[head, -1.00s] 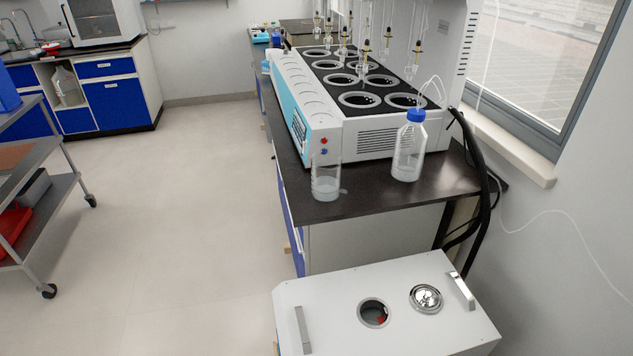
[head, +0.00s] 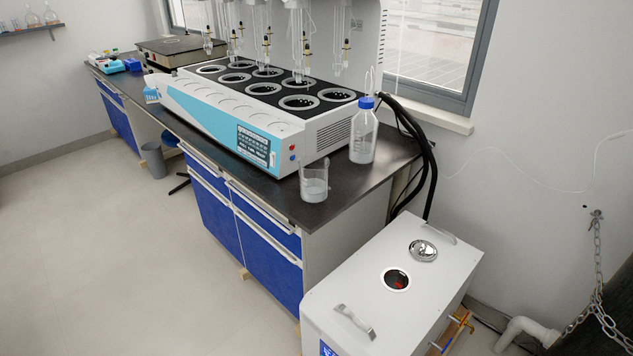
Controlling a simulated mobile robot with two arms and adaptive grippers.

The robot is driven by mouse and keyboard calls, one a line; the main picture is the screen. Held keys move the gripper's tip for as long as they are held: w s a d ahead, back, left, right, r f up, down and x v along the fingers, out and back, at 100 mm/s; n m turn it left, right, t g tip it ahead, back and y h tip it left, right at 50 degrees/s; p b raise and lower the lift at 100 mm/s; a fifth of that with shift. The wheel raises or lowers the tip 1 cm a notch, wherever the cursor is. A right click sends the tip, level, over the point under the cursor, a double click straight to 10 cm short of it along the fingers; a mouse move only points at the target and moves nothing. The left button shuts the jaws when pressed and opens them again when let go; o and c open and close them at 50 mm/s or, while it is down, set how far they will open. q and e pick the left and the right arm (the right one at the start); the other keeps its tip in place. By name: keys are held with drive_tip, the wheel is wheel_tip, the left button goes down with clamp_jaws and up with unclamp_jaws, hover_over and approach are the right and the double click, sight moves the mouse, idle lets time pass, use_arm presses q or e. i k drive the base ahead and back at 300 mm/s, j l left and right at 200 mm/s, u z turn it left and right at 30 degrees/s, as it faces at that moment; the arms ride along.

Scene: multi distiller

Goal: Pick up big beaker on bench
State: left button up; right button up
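A clear glass beaker (head: 314,184) with some liquid in its lower part stands upright on the dark bench (head: 345,192), close to the bench's front edge and near its right end. It is in front of the distiller's right end. Neither of my grippers shows in the head view.
The multi distiller (head: 262,115) with several round wells fills the bench behind the beaker. A blue-capped bottle (head: 363,135) stands behind and right of the beaker. A white box unit (head: 393,285) stands lower on the right. The floor (head: 130,265) at left is clear.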

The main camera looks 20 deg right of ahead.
sight(314, 167)
drive_tip(key=i+j+z, duration=0.3)
drive_tip(key=j, duration=0.35)
drive_tip(key=i+j+z, duration=0.35)
drive_tip(key=j, duration=0.4)
drive_tip(key=i+j+z, duration=0.15)
drive_tip(key=j, duration=0.25)
drive_tip(key=i+j+z, duration=0.15)
drive_tip(key=j, duration=0.25)
